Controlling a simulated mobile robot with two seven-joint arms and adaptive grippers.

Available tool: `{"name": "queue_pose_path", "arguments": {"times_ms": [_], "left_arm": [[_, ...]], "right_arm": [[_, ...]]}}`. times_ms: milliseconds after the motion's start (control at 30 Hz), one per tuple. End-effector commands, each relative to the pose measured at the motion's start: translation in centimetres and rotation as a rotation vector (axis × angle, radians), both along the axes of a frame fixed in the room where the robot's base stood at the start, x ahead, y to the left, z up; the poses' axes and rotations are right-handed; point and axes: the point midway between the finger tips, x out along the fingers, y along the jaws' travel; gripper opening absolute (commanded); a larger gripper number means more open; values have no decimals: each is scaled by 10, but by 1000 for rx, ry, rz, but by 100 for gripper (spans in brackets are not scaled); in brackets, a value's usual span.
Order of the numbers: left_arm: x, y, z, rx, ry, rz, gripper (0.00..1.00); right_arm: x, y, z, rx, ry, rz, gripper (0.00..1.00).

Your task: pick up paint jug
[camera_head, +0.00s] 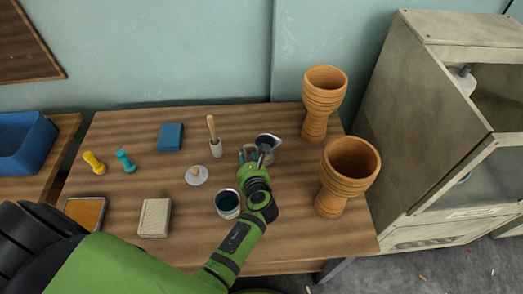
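The paint jug (274,142) looks like a small pale vessel with a dark inside, upright on the wooden table (120,220) near its middle. My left gripper (262,154) is right at the jug and covers much of its front. Its fingers are too small and overlapped to show whether they are open or shut, or whether they touch the jug. A round tin of dark teal paint (228,204) stands in front, left of my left wrist. My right gripper is not in view.
Two tall orange goblet drums (322,95) (346,180) stand close on the right. A wooden-handled tool stands in a pale cup (216,149). A blue block (170,137), pale disc (196,175), yellow stamp (94,163) and teal stamp (126,162) lie left. A cabinet (430,110) is beyond the drums.

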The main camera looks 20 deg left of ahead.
Motion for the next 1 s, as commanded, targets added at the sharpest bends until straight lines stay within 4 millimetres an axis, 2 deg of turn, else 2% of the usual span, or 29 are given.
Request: {"name": "queue_pose_path", "arguments": {"times_ms": [100, 200, 500, 533, 600, 1000], "left_arm": [[15, 11, -12, 4, -1, 1, 32], [23, 17, -16, 3, 0, 0, 32], [27, 20, -18, 0, 0, 1, 32], [27, 20, -18, 0, 0, 1, 24], [27, 20, -18, 0, 0, 1, 0], [27, 20, -16, 1, -2, 1, 0]], "right_arm": [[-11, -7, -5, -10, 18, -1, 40], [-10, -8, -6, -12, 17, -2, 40], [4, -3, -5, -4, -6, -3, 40], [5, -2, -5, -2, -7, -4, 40], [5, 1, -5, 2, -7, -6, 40], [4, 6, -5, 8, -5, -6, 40]]}}
